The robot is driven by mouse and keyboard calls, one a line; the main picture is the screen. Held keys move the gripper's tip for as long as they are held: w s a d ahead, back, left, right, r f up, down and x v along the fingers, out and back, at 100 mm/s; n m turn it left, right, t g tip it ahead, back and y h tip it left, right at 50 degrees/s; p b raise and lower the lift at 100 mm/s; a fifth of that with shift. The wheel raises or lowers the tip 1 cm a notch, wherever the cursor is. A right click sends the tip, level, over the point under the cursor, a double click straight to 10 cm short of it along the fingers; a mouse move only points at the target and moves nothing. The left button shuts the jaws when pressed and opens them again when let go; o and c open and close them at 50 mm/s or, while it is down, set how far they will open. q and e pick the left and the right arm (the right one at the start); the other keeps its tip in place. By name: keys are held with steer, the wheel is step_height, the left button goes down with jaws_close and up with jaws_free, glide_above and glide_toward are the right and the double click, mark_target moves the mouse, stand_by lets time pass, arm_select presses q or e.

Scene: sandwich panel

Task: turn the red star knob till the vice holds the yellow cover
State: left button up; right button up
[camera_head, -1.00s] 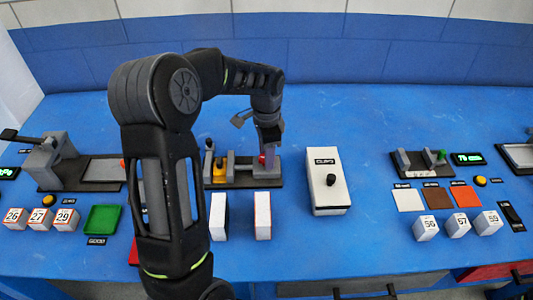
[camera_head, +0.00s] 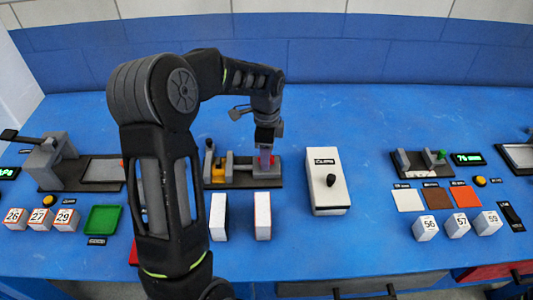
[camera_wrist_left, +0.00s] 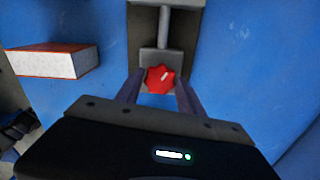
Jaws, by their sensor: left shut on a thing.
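The red star knob (camera_wrist_left: 160,78) sits on the end of the vice's grey screw block in the left wrist view. My left gripper (camera_wrist_left: 158,88) has its two fingers on either side of the knob and is shut on it. In the head view, the left gripper (camera_head: 265,150) points down at the right end of the vice (camera_head: 243,178), and the knob is mostly hidden there. My right gripper is not in view.
A white box with a black knob (camera_head: 328,190) stands right of the vice. Two white blocks (camera_head: 263,217) stand in front of it. A green tray (camera_head: 103,219) and several numbered cubes lie left. The blue table between the vice and the white box is clear.

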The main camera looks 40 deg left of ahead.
arm_select(q)
steer(key=o, duration=1.3)
steer(key=shift+o, duration=0.2)
steer(key=shift+r+b, duration=0.35)
steer(key=shift+r, duration=3.6)
